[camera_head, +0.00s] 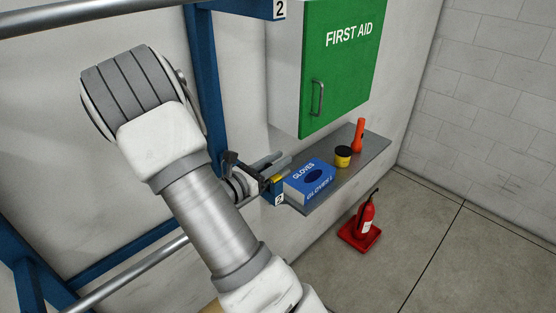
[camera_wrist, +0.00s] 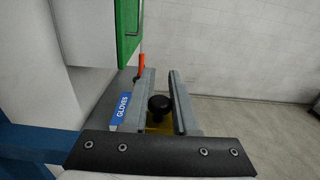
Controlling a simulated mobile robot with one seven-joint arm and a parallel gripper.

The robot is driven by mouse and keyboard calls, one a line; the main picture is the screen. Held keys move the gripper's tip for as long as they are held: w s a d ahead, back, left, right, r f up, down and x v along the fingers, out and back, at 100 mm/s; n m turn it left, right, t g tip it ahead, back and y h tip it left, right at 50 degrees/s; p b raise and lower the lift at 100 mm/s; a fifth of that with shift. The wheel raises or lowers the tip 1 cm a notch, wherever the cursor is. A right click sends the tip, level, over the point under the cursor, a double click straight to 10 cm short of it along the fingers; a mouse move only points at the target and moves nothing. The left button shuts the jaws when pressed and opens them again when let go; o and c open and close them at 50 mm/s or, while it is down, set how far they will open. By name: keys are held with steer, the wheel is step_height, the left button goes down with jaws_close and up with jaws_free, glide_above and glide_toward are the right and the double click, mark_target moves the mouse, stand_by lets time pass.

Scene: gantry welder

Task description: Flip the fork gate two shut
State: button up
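My gripper (camera_head: 283,161) is at a blue bracket end (camera_head: 274,192) with a small plate that seems to read "2". In the wrist view its two grey fingers (camera_wrist: 162,84) are apart. A round black knob (camera_wrist: 159,106) shows in the gap between them, with a yellow part (camera_wrist: 160,126) below it. A bit of yellow (camera_head: 279,179) also shows beside the fingers in the head view. I cannot tell whether the fingers touch the knob. The gate's arm is mostly hidden by my gripper, so its angle cannot be told.
A grey shelf (camera_head: 330,190) holds a blue gloves box (camera_head: 310,181) close beside my gripper, a yellow-black tin (camera_head: 343,157) and an orange torch (camera_head: 358,136). A green first aid cabinet (camera_head: 343,65) hangs above. Blue posts (camera_head: 207,80) and rails stand near my arm. A fire extinguisher (camera_head: 366,217) stands on the floor.

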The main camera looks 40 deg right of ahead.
steer(key=o, duration=0.4)
steer(key=shift+c, duration=0.2)
steer(key=a+b, duration=0.1)
steer(key=a, duration=0.4)
steer(key=s+a+b, duration=0.1)
steer(key=a, duration=0.5)
steer(key=a+b, duration=0.1)
steer(key=a, duration=0.5)
steer(key=shift+s+a+b, duration=0.15)
steer(key=shift+a+b, duration=0.05)
steer(key=shift+b, duration=0.1)
